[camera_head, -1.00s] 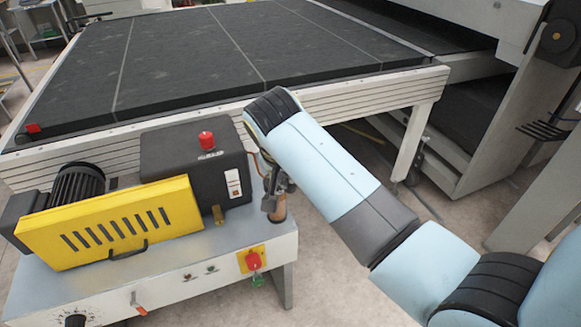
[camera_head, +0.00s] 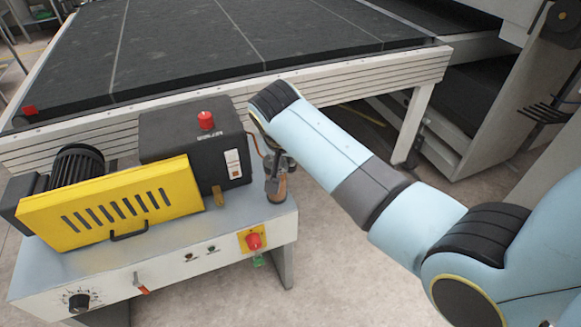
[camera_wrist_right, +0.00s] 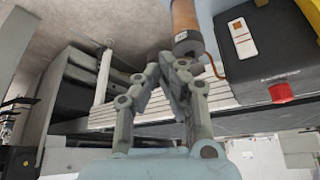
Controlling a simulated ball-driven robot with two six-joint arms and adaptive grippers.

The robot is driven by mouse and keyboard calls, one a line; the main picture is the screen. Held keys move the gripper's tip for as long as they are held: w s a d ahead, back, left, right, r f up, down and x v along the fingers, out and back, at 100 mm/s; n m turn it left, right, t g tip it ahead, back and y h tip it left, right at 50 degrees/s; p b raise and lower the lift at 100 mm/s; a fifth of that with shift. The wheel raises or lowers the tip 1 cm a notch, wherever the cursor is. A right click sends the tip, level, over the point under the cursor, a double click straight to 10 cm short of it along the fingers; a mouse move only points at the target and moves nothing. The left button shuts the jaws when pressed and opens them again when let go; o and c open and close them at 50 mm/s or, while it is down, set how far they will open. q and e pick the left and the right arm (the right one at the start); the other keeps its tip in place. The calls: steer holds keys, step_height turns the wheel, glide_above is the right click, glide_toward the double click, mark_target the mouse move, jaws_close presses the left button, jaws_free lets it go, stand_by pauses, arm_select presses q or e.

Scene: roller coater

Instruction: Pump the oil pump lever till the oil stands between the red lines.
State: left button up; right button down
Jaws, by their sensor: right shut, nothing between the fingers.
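The small brown oil pump cylinder (camera_head: 277,188) stands at the right end of the machine's grey top. It also shows at the top of the right wrist view (camera_wrist_right: 185,18). A thin orange tube runs from it to the black box (camera_head: 160,140). My right gripper (camera_head: 274,165) is at the cylinder's top, its fingers shut with nothing between them; in the right wrist view the fingertips (camera_wrist_right: 172,62) meet close beside the cylinder. I cannot make out the lever. A white panel with orange marks (camera_head: 233,164) is on the box; its oil level is too small to read. My left gripper is out of view.
A yellow slotted guard (camera_head: 110,204) and a black motor (camera_head: 78,163) are left of the box, which has a red cap (camera_head: 206,120). A red switch (camera_head: 254,241) is on the front panel. The conveyor (camera_head: 230,45) runs behind. Open floor lies right of the machine.

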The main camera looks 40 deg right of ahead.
arm_select(q)
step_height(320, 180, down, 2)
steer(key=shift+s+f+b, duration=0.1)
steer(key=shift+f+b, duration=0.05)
steer(key=shift+b, duration=0.55)
arm_select(e)
steer(key=shift+x, duration=0.75)
steer(key=shift+f, duration=0.1)
step_height(320, 180, down, 4)
steer(key=shift+w+f+b, duration=0.1)
steer(key=shift+f+b, duration=0.1)
steer(key=shift+b, duration=1.05)
steer(key=shift+f, duration=0.2)
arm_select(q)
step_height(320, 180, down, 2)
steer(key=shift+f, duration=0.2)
arm_select(e)
steer(key=shift+r, duration=0.1)
